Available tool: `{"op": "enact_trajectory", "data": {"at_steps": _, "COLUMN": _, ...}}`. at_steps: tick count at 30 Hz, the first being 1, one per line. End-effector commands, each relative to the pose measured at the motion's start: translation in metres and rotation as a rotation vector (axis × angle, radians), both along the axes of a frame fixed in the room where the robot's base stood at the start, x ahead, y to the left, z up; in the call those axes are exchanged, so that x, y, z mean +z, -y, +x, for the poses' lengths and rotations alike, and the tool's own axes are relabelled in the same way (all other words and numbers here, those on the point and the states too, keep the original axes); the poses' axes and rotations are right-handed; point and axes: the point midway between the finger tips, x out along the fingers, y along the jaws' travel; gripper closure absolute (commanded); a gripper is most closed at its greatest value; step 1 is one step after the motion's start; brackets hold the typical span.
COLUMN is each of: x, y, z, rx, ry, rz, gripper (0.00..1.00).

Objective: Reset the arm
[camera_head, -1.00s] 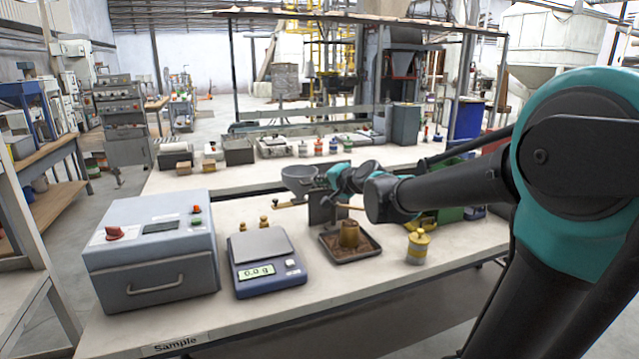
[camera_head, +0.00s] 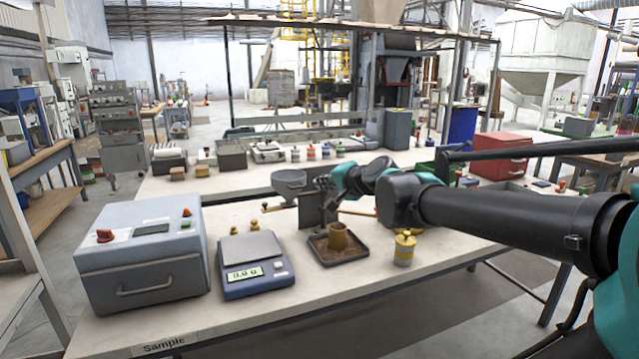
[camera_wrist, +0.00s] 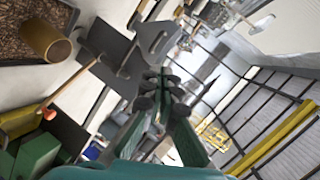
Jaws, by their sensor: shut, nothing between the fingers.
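My arm reaches in from the right over the sample table. The dark plate also shows in the wrist view (camera_wrist: 105,58), close by the fingers. I cannot tell whether the fingers touch it.
A yellow-lidded jar (camera_head: 404,248), a scale (camera_head: 253,264) and a grey machine (camera_head: 142,262) stand on the table. A red box (camera_head: 500,155) stands further back. The table's front edge is clear.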

Motion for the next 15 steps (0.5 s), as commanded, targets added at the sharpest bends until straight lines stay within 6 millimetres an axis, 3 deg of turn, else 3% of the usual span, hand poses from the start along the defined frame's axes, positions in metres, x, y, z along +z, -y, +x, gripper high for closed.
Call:
{"op": "enact_trajectory", "data": {"at_steps": 7, "x": 0.006, "y": 0.004, "z": -0.018, "rx": 0.0, "ry": 0.0, "rz": 0.0, "gripper": 1.0}}
{"op": "enact_trajectory", "data": {"at_steps": 10, "x": 0.001, "y": 0.006, "z": -0.022, "rx": 0.007, "ry": -0.003, "rz": -0.018, "gripper": 1.0}}
{"op": "enact_trajectory", "data": {"at_steps": 13, "x": -0.026, "y": 0.014, "z": -0.03, "rx": 0.034, "ry": -0.015, "rz": -0.098, "gripper": 1.0}}
{"op": "enact_trajectory", "data": {"at_steps": 15, "x": -0.059, "y": 0.023, "z": -0.041, "rx": 0.067, "ry": -0.035, "rz": -0.195, "gripper": 1.0}}
